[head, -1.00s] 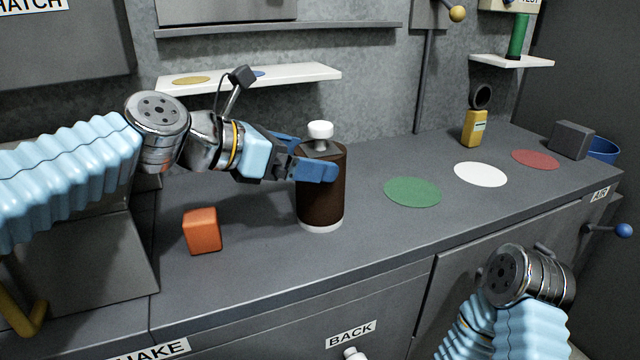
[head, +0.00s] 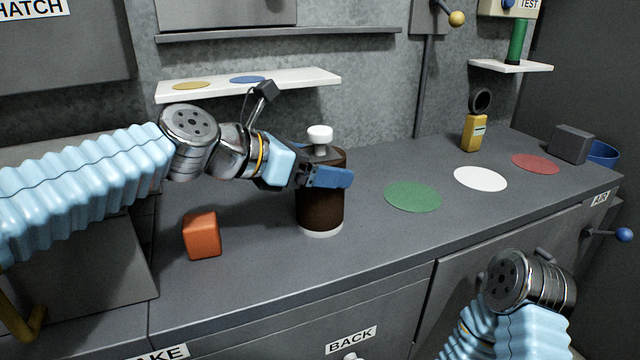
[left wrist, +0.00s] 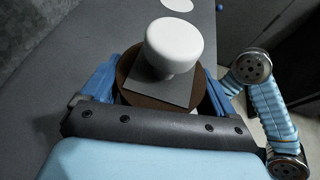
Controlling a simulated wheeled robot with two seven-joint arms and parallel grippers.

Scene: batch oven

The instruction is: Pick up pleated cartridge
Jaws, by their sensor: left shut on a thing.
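The pleated cartridge (head: 321,208) is a dark brown upright cylinder with a white knob on top and a white base ring. It stands on the grey counter, left of the green disc. My left gripper (head: 335,173) reaches in from the left and is shut on its upper body. In the head view one blue finger lies across the front; the other is hidden behind. In the left wrist view the cartridge's white knob (left wrist: 174,46) stands between the two blue fingers, over a grey square plate. My right arm shows at lower right, but its gripper is out of view.
An orange block (head: 202,235) stands left of the cartridge. Green (head: 413,197), white (head: 480,178) and red (head: 536,164) discs lie to the right. A yellow device (head: 474,133), a grey block (head: 571,143) and a blue bowl (head: 603,151) are farther right. A white shelf (head: 310,79) hangs behind.

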